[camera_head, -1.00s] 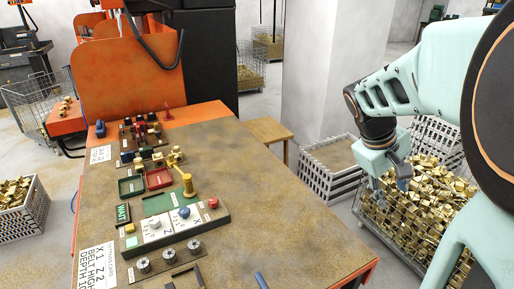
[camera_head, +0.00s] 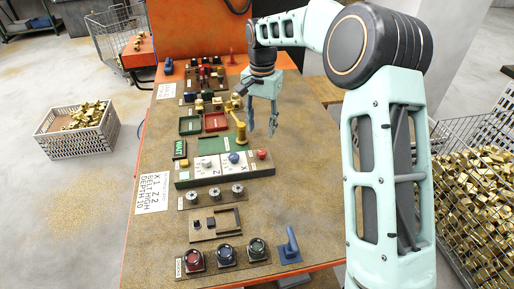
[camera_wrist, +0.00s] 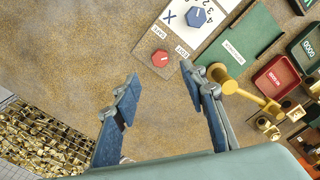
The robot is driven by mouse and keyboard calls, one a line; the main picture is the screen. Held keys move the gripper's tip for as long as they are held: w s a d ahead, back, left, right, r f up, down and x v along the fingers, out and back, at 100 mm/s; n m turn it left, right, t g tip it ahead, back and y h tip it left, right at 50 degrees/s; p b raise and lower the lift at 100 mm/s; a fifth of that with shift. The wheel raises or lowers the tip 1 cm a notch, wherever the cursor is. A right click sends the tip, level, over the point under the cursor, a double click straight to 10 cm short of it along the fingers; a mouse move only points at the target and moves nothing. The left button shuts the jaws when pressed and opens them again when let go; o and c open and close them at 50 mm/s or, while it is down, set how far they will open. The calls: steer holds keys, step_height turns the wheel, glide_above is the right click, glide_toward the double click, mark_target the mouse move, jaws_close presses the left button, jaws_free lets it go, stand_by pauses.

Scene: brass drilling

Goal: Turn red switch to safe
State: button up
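The red switch (camera_head: 261,155) is a small round knob at the right end of the control panel on the table. In the wrist view the red switch (camera_wrist: 160,58) sits on a brown plate with the labels SAFE and EDIT. Its pointer direction is too small to tell. My gripper (camera_head: 262,118) is over the table behind the panel, apart from the switch. In the wrist view my gripper (camera_wrist: 160,78) is open with nothing between its fingers, and the switch shows just past the fingertips.
A blue knob (camera_wrist: 195,17) on a white plate is beside the red switch. A brass post (camera_head: 240,132) stands close to my gripper. Red and green trays (camera_head: 190,125) lie farther left. Several dark-based knobs and a blue lever (camera_head: 290,246) are at the front. The table's right side is bare.

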mark_target(261, 153)
step_height(261, 153, down, 10)
steer(key=shift+f+p, duration=0.15)
steer(key=shift+p, duration=0.3)
steer(key=shift+c, duration=0.3)
jaws_close()
